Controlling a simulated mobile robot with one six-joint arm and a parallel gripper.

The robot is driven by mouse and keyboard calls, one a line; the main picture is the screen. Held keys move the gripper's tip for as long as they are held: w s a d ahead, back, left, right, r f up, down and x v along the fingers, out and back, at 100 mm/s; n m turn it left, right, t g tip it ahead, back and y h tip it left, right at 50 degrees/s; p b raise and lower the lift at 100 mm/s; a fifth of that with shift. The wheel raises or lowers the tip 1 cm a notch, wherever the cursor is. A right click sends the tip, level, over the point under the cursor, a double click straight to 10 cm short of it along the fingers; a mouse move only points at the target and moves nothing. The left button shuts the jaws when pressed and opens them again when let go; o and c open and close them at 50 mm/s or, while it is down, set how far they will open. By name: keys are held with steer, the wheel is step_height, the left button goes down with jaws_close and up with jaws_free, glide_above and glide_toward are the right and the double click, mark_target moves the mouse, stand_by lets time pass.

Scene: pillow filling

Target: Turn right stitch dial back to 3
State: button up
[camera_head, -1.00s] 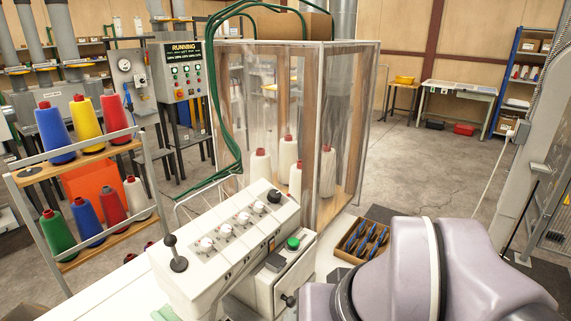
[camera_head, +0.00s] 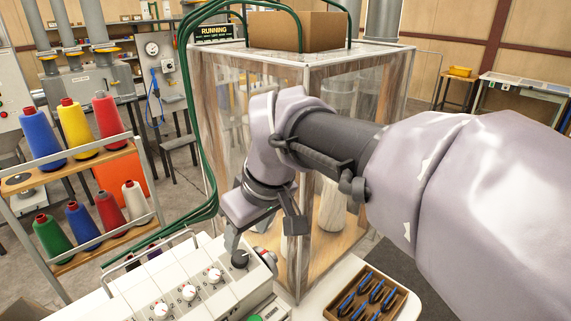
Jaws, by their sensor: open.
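A white control panel (camera_head: 240,297) shows at the bottom of the view, with a row of white dials. The rightmost white dial (camera_head: 214,275) shows clearly; its setting is too small to read. Which of these is the right stitch dial, I cannot tell for sure.
A clear-walled cabinet (camera_head: 236,120) with cones inside stands right behind my gripper. Green hoses (camera_head: 190,110) run down its left side. A tray of blue-handled tools (camera_head: 340,310) lies to the right. A rack of coloured thread cones (camera_head: 130,190) stands at the left.

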mark_target(240, 256)
steer(key=b+x, duration=0.2)
steer(key=x, duration=0.7)
steer(key=shift+w+f, duration=0.2)
steer(key=shift+f, duration=0.05)
jaws_close()
